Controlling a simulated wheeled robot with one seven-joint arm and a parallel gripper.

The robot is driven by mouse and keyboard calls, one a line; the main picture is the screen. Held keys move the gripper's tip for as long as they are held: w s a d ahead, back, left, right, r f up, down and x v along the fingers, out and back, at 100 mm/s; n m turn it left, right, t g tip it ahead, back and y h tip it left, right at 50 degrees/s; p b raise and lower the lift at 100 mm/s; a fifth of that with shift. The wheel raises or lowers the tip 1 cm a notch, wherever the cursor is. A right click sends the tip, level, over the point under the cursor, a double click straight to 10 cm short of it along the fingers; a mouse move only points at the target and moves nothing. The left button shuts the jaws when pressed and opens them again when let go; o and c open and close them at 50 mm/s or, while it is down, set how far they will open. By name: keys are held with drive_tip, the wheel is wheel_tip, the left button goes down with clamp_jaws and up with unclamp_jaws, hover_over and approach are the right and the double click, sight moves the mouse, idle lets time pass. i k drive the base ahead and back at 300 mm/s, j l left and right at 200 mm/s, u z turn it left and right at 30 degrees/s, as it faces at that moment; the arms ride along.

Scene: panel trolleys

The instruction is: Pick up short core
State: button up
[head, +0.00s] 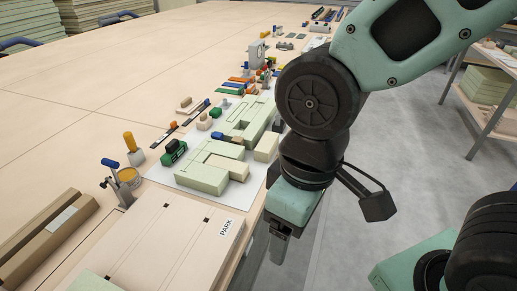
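A group of pale green blocks lies on a white sheet (252,195) on the table. It includes a long stepped block (252,118) at the back and a front block (202,181). Small cream blocks lie among them, one on the right (267,147) and one near the front (231,167). I cannot tell which piece is the short core. My gripper (278,258) points down beside the table's right edge, right of and nearer than the blocks, apart from them. Its fingers overlap in this view, so their opening is unclear. I see nothing held.
A board marked PARK (175,240) lies at the table's near edge. A blue-handled clamp (116,178), an orange-topped tool (131,147) and a dark green box (174,152) stand left of the blocks. Small tools line the edge behind. The table's far left is mostly clear.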

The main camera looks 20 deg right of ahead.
sight(263, 152)
drive_tip(key=z, duration=0.2)
drive_tip(key=i+l+u, duration=0.4)
drive_tip(key=l+u, duration=0.2)
drive_tip(key=i+l+u, duration=0.1)
drive_tip(key=l+u, duration=0.2)
drive_tip(key=i+l+u, duration=0.1)
drive_tip(key=l+u, duration=0.2)
drive_tip(key=l, duration=0.15)
